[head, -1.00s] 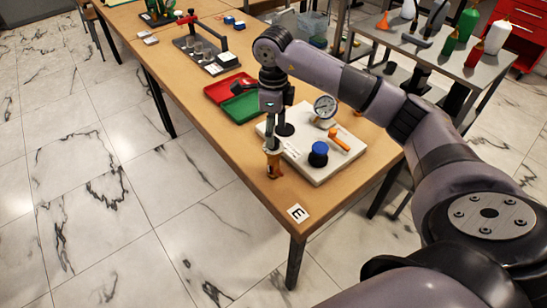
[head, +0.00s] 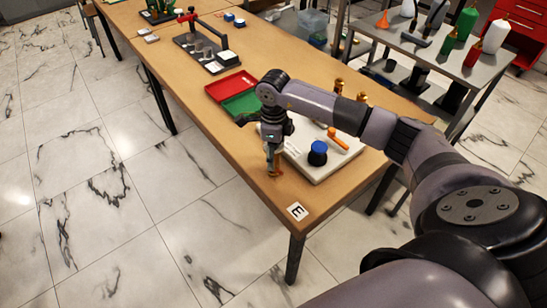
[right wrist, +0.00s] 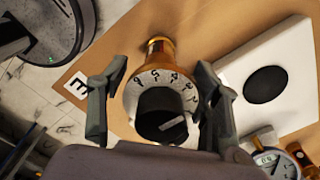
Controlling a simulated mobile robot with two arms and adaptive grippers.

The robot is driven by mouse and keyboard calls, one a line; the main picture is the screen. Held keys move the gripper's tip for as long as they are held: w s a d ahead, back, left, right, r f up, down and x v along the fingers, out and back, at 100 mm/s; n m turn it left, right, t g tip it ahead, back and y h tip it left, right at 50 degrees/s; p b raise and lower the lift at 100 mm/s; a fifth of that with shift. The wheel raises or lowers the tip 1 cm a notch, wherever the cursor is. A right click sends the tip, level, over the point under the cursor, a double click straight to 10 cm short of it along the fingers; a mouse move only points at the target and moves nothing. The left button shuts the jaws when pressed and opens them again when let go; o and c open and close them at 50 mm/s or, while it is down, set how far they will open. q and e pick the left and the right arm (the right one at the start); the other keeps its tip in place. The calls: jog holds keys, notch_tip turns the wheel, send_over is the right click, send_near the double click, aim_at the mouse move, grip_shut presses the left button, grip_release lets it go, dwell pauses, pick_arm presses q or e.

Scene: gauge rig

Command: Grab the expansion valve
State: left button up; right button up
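The expansion valve has a brass-coloured body (right wrist: 159,50), a white numbered dial and a black knob. In the right wrist view it stands between the two fingers of my right gripper (right wrist: 157,98). The fingers are apart, one on each side of the dial, with a gap at the left; contact at the right is unclear. In the head view my right gripper (head: 272,163) points down over the valve (head: 275,173) near the table's front corner and hides most of it. My left gripper is not in view.
A white board (head: 325,165) beside the valve carries a blue knob (head: 318,150) and an orange lever (head: 338,139). A gauge (right wrist: 274,162) shows in the wrist view. Red (head: 230,86) and green (head: 240,104) trays lie behind. The table corner by the E label (head: 297,211) is otherwise clear.

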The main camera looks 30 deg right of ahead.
jog(key=c, duration=1.2)
jog(key=shift+o, duration=0.2)
jog(key=shift+r, duration=0.1)
